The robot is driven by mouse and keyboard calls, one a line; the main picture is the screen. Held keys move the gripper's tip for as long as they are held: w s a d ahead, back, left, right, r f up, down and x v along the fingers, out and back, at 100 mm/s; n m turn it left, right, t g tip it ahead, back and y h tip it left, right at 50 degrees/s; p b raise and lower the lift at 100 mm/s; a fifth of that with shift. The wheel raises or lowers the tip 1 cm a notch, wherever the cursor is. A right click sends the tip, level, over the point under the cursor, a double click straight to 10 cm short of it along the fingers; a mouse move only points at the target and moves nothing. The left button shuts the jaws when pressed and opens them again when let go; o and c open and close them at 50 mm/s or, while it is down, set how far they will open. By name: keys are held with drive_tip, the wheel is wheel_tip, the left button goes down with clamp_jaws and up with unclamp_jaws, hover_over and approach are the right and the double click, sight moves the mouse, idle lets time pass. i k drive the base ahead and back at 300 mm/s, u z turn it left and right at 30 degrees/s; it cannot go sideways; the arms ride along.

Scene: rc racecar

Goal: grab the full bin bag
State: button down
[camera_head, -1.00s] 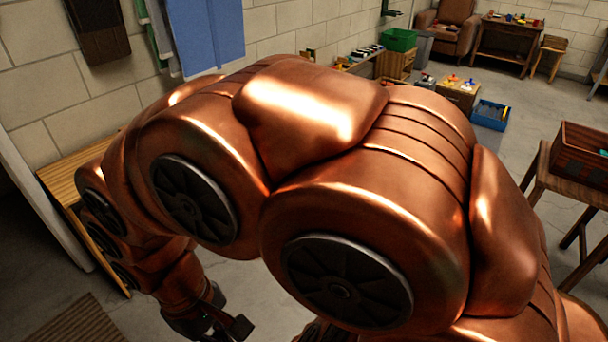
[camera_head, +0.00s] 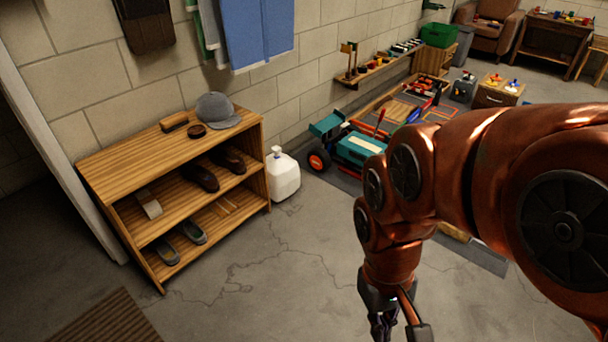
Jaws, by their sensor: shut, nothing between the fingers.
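No full bin bag can be made out in this view; my arm hides part of the floor on the right. A grey bin (camera_head: 463,45) stands far off at the back right beside the armchair, and I cannot see what is in it. My gripper (camera_head: 398,326) hangs down at the bottom edge, right of the middle, over the concrete floor. Its fingers are dark and partly cut off by the frame edge. It is shut and holds nothing.
A wooden shoe rack (camera_head: 262,130) with a grey cap (camera_head: 216,110) on it stands against the left wall. A white jug (camera_head: 283,176) stands beside it. A teal toy car (camera_head: 350,142) is behind my arm. The floor (camera_head: 270,270) at front centre is clear.

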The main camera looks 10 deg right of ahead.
sight(283, 171)
drive_tip(key=z, duration=0.45)
drive_tip(key=k, duration=0.55)
drive_tip(key=z, duration=0.7)
drive_tip(key=i, duration=0.75)
drive_tip(key=u, duration=0.8)
drive_tip(key=i, duration=0.95)
drive_tip(key=u, duration=1.3)
drive_tip(key=i, duration=0.35)
drive_tip(key=u, duration=0.25)
